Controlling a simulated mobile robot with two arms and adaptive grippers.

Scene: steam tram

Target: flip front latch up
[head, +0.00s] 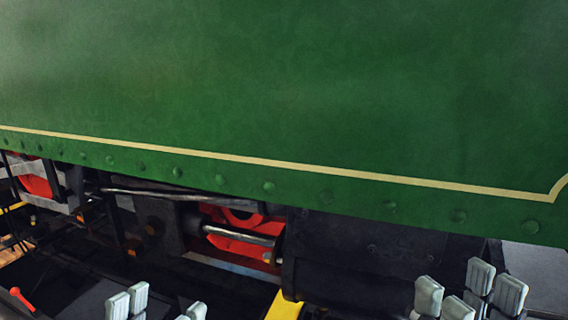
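No latch can be made out for certain in the head view. The green side panel (300,90) of the tram, with a cream stripe and rivets, fills the upper part. A small red-handled piece (22,298) lies at the lower left; I cannot tell whether it is a latch. My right gripper (468,294) shows at the lower right, its grey finger pads apart, with nothing seen between them. My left gripper (157,306) is at the bottom edge, left of centre, its pads apart and partly cut off by the frame. Both are below the panel.
Under the panel are a black cylinder block (375,255), a steel rod (240,236) and red wheel parts (235,248). A yellow bar (284,305) stands between my grippers. Dark frames and bars crowd the lower left.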

